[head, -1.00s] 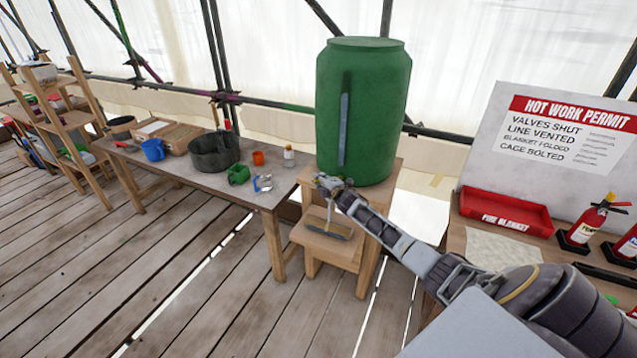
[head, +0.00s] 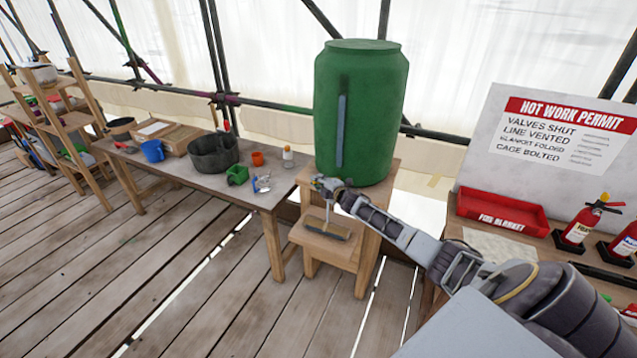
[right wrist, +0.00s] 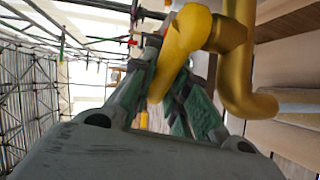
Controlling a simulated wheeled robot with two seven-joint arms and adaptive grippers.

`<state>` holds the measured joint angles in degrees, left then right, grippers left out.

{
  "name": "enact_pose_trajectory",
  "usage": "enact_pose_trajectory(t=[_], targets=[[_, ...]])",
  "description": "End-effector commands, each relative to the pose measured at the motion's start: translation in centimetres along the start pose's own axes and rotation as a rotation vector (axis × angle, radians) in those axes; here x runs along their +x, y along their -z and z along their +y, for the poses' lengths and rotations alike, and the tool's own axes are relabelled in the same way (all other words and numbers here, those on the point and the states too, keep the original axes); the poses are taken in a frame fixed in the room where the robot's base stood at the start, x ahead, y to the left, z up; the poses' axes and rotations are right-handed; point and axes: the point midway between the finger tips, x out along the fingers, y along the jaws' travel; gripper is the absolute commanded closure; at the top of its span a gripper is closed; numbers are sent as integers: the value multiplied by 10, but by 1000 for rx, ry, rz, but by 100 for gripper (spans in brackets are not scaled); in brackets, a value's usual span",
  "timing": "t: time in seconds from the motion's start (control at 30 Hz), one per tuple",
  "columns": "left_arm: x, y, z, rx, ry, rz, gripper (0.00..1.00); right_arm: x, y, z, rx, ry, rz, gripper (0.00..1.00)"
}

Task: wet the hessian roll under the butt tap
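The green water butt (head: 362,115) stands on a wooden stand. My right gripper (head: 324,184) is at the tap low on the butt's front. In the right wrist view the brass-yellow tap (right wrist: 184,45) passes between my right fingers (right wrist: 172,85), which look closed on its handle. The hessian roll (head: 327,229) appears as a tan and dark bundle lying on the lower wooden step, below the tap. A thin pale vertical line, possibly water, runs from the tap down to it. A tan rounded shape, perhaps the roll, shows in the right wrist view (right wrist: 292,101). My left gripper is out of view.
A table on the left holds a dark tub (head: 214,153), a blue mug (head: 153,150), a green cup (head: 237,175) and an orange cup (head: 257,158). On the right are a red fire blanket tray (head: 500,209), extinguishers (head: 580,222) and a permit board (head: 555,130). Plank floor ahead is clear.

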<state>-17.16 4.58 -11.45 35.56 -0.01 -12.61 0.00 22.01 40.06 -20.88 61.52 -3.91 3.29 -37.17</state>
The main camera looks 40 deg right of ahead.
Motion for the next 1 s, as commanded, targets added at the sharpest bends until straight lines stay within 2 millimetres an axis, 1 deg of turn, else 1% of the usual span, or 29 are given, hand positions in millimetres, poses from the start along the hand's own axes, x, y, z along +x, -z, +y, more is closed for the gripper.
enact_pose_trajectory(t=[0.03,0.17,0.2,0.5,0.67,0.87,1.0], targets=[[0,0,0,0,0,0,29,0,0,-1,0,2,-1,78],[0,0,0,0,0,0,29,0,0,-1,0,1,-1,62],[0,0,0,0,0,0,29,0,0,-1,0,1,0,61],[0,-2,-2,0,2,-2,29,0,0,0,0,0,0,61],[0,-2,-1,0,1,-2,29,0,1,4,-1,-1,1,61],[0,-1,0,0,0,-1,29,-3,1,17,-2,-2,0,61],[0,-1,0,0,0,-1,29,-5,2,32,-3,-4,1,61]])
